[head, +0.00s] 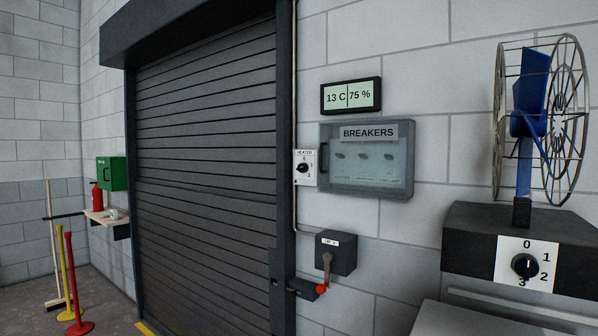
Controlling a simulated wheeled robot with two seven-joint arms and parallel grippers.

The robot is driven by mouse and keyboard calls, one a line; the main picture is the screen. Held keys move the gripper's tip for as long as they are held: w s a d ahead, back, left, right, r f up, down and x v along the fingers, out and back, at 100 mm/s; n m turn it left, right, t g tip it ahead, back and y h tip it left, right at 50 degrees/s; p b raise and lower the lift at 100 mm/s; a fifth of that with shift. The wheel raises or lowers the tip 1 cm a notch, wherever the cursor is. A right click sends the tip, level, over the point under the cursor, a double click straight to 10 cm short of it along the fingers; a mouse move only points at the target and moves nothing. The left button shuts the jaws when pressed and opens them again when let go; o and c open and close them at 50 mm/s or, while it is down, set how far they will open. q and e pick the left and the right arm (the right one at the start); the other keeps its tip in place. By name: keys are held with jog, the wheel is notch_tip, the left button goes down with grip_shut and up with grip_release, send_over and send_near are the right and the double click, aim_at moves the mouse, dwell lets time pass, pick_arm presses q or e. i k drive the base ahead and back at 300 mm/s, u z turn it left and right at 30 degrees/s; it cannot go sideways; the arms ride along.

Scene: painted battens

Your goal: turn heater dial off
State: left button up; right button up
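The heater dial (302,168) is a small black knob on a white plate marked HEATER, on the block wall just right of the roller shutter and left of the breaker box. Its scale shows 0 at the top and other numbers down the right side. The knob's pointer is too small to read with certainty. Neither of my grippers shows in the head view, and nothing touches the dial.
The breaker box (368,160) hangs right of the dial, below a display (351,96) reading 13 C, 75 %. A crank box (335,254) with a red-knobbed handle sits below. A caged blue fan (540,100) stands at right on a dark box with another dial (525,266).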

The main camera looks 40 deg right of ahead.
aim_at(301, 167)
jog(key=z, duration=0.45)
jog(key=i, duration=0.65)
jog(key=z, duration=1.2)
jog(key=i, duration=0.5)
jog(key=z, duration=0.55)
